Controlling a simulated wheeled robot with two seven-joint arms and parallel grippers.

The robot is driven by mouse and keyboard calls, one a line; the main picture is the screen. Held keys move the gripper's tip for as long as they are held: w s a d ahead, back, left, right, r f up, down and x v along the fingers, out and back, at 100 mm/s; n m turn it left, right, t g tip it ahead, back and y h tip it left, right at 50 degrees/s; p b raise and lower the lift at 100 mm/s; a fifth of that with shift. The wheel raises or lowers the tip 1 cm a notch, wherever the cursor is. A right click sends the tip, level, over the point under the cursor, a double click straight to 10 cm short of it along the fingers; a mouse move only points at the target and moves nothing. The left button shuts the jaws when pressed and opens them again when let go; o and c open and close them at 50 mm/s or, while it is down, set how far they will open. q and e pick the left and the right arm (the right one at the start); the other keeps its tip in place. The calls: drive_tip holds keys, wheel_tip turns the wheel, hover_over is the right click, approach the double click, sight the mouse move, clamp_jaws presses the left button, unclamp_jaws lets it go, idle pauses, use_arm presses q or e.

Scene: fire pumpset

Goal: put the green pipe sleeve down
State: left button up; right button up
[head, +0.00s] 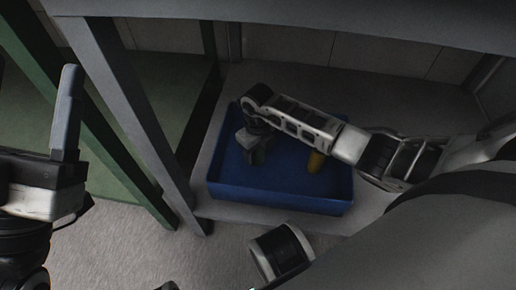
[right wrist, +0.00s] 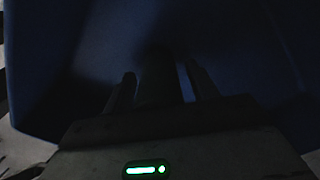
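My right arm reaches into the blue bin (head: 280,200), and its gripper (head: 256,152) points down inside near the left wall. The green pipe sleeve (head: 261,155) shows as a small dark green patch at the fingers. In the right wrist view, a dark upright cylinder (right wrist: 158,80), which looks like the sleeve, fills the gap between the two fingers of the right gripper (right wrist: 160,92). It is too dark to tell whether the sleeve touches the bin floor. My left gripper (head: 36,112) is at the left edge, partly cut off, with its fingers apart and nothing between them.
Bin floor between gripper and yellow piece looks free.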

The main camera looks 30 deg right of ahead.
drive_tip(key=shift+r, duration=0.1)
wheel_tip(320, 180, up, 6)
drive_tip(key=p, duration=0.3)
wheel_tip(320, 180, up, 5)
drive_tip(key=p, duration=0.2)
drive_tip(key=shift+r+p, duration=0.2)
drive_tip(key=shift+p, duration=0.1)
use_arm(q)
wheel_tip(320, 180, down, 10)
drive_tip(key=n+g+y, duration=0.4)
drive_tip(key=n+y, duration=0.2)
drive_tip(key=n, duration=0.3)
drive_tip(key=shift+s+d+n, duration=0.3)
drive_tip(key=shift+s+d, duration=0.05)
use_arm(e)
drive_tip(key=shift+r, duration=0.35)
use_arm(q)
drive_tip(key=shift+r, duration=0.1)
